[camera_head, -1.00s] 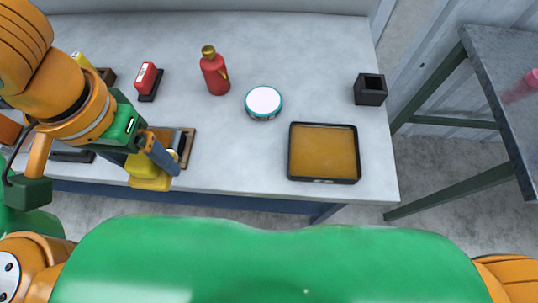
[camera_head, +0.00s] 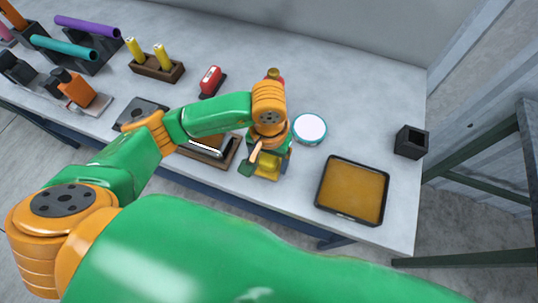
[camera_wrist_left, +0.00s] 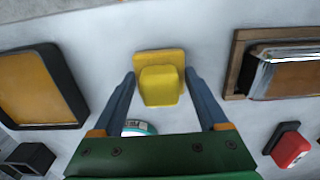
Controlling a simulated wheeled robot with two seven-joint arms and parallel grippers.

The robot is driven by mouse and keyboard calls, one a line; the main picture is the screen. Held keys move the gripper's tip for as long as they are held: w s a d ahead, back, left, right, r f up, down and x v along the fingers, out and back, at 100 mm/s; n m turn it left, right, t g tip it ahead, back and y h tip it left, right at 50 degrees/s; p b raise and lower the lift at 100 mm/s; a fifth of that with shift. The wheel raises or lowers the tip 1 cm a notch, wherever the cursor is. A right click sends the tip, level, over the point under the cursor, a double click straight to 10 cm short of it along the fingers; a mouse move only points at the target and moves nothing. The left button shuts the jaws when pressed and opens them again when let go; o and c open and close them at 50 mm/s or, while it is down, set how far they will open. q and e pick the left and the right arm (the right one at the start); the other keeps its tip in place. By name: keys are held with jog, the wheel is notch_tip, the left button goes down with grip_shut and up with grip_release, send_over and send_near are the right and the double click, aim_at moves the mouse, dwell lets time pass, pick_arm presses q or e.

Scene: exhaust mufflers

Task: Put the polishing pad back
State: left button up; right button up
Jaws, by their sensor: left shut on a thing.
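The yellow polishing pad (camera_wrist_left: 160,86), a block on a wider flat plate, sits between the two blue fingers of my left gripper (camera_wrist_left: 160,75) in the left wrist view. My left gripper is shut on it. In the head view the pad (camera_head: 267,172) shows below the left gripper (camera_head: 268,165), near the table's front edge between a wooden-framed holder and a black-rimmed tray. My arm partly hides it there. I cannot tell its exact height above the table. My right gripper is not in view.
The black-rimmed tray (camera_head: 380,212) with a brown surface lies to the right. The wooden-framed holder (camera_head: 232,161) lies to the left. A round white-topped tin (camera_head: 309,128), a black box (camera_head: 410,142), a red-topped item (camera_head: 210,80) and a partly hidden red bottle (camera_head: 274,74) stand behind.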

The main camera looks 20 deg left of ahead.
aim_at(269, 158)
pick_arm(q)
jog(key=shift+d+f+b, duration=0.1)
jog(key=shift+f+b, duration=0.15)
jog(key=shift+b, duration=0.15)
jog(key=o, duration=1.2)
jog(key=shift+r, duration=0.1)
jog(key=shift+r+p, duration=0.4)
notch_tip(269, 158, up, 12)
jog(key=shift+f+b, duration=0.2)
jog(key=shift+b, duration=0.3)
